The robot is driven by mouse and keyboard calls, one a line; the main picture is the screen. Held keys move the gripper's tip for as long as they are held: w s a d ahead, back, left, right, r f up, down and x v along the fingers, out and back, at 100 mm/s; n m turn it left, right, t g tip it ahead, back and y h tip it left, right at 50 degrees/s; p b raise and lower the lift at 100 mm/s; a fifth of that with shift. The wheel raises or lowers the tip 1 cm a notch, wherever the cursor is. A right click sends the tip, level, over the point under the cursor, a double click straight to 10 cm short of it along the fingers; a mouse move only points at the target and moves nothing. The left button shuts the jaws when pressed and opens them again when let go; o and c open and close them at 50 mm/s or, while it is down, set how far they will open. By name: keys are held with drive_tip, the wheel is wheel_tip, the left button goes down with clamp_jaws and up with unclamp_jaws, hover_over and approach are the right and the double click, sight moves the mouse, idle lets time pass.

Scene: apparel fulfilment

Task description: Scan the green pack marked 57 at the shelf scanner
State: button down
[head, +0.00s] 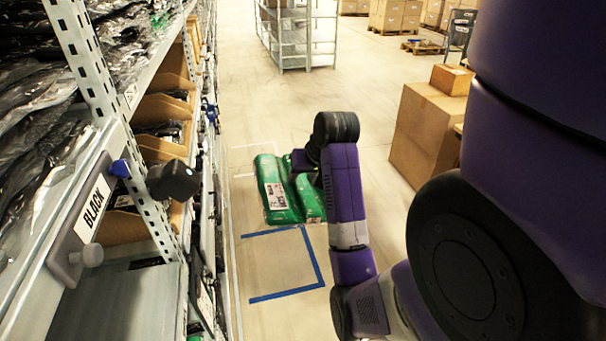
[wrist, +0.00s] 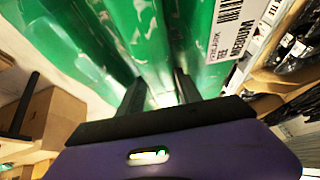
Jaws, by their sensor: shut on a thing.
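A green pack (head: 275,190) with a white printed label hangs from my gripper, above the aisle floor. In the wrist view the green pack (wrist: 95,30) fills the top of the picture, and both fingers of my gripper (wrist: 160,90) are shut on it. Part of its barcode label shows at the upper right; I cannot make out the number 57. In the head view my wrist hides the fingertips. A dark scanner-like device (head: 173,181) is mounted on the shelf post at left, with a blue knob beside it. The pack is apart from it, to its right.
A shelf rack (head: 70,190) with a BLACK label, dark bagged garments and cardboard bins runs along the left. Blue tape (head: 285,296) marks the floor. Stacked cardboard boxes (head: 425,135) stand at right, and a metal rack (head: 297,40) stands further back. The aisle floor between is clear.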

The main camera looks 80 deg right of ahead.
drive_tip(key=w+a+f, duration=0.1)
drive_tip(key=w, duration=0.1)
drive_tip(key=w+a+f, duration=0.1)
drive_tip(key=w, duration=0.2)
drive_tip(key=w+a+f, duration=0.1)
drive_tip(key=w, duration=0.1)
drive_tip(key=shift+w+a+f, duration=0.1)
drive_tip(key=shift+w+f, duration=0.1)
drive_tip(key=shift+w, duration=0.2)
drive_tip(key=shift+s, duration=0.15)
drive_tip(key=shift+r, duration=0.1)
drive_tip(key=s+r, duration=0.1)
drive_tip(key=r, duration=0.1)
drive_tip(key=s+d+r, duration=0.1)
drive_tip(key=s+r, duration=0.1)
drive_tip(key=r, duration=0.1)
drive_tip(key=s+d+r, duration=0.1)
drive_tip(key=s+r, duration=0.1)
drive_tip(key=shift+d+r, duration=0.1)
drive_tip(key=shift+r, duration=0.15)
drive_tip(key=shift+s+r, duration=0.15)
drive_tip(key=shift+r, duration=0.05)
drive_tip(key=shift+s+d, duration=0.1)
